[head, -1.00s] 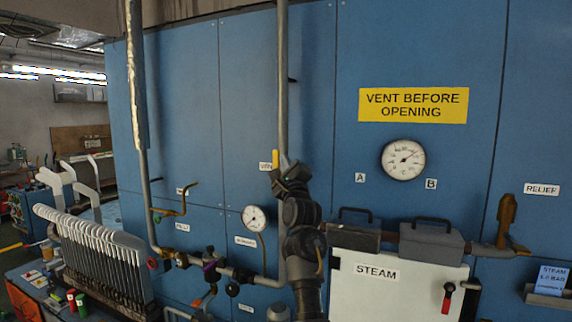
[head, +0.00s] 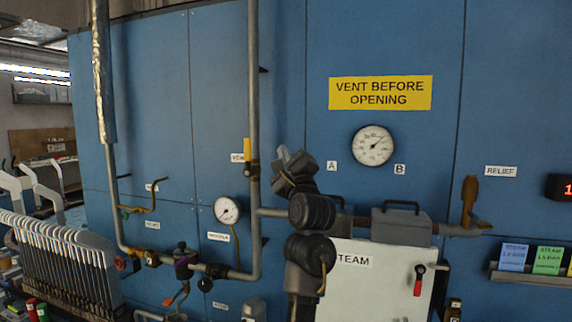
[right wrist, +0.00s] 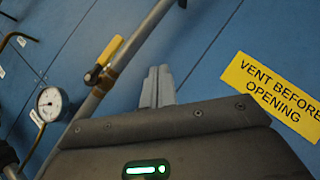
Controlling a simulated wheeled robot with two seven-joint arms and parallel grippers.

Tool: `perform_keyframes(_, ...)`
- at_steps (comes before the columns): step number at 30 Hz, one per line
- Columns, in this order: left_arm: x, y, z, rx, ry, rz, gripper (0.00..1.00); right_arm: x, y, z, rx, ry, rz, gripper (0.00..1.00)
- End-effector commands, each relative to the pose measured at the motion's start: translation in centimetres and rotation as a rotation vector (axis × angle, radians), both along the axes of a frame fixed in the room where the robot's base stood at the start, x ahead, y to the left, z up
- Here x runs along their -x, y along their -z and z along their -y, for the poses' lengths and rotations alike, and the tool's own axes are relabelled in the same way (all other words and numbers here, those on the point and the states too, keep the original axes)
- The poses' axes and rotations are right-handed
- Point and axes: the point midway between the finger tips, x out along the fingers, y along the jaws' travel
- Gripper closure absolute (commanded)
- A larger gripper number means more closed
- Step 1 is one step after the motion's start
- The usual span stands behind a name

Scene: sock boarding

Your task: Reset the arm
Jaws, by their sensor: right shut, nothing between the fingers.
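My right arm rises from the bottom middle of the head view, in front of the blue panel (head: 400,40). Its gripper (head: 283,153) points up and to the left, just right of the vertical pipe and its yellow-handled vent valve (head: 247,150). In the right wrist view the two grey fingers (right wrist: 158,84) are together with nothing between them. The yellow handle (right wrist: 110,50) lies left of the fingers there, apart from them. My left gripper is not in view.
A steam box (head: 385,260) with a red-handled lever (head: 419,280) stands right of my arm. Two gauges (head: 374,146) (head: 227,210) sit on the panel. Pipes and valves run at lower left, near a rack of white boards (head: 65,265). A card shelf (head: 530,278) is at right.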

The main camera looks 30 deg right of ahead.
Motion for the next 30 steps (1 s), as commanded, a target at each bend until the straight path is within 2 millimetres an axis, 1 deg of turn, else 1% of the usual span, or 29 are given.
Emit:
perform_keyframes(2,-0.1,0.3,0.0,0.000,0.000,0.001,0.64,0.6,0.1,-0.1,0.000,-0.001,0.002,1.00)
perform_keyframes(5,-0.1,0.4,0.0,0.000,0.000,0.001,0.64,0.8,0.0,-0.1,0.000,-0.002,0.000,1.00)
perform_keyframes(20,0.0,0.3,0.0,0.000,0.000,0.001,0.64,0.8,0.0,-0.2,-0.001,-0.002,0.000,1.00)
perform_keyframes(23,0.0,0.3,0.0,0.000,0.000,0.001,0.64,0.8,-0.1,-0.2,0.021,0.009,-0.004,1.00)
perform_keyframes(26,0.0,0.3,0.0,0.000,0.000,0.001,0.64,1.0,-0.4,-0.1,0.120,0.073,-0.006,1.00)
perform_keyframes(27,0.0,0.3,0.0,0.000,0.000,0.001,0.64,0.9,-0.5,0.0,0.184,0.116,-0.008,1.00)
perform_keyframes(29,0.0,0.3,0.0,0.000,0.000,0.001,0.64,-0.3,0.1,-0.3,0.306,0.183,-0.035,1.00)
perform_keyframes(30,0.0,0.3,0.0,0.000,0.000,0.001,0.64,-1.9,0.7,-0.9,0.409,0.225,-0.065,1.00)
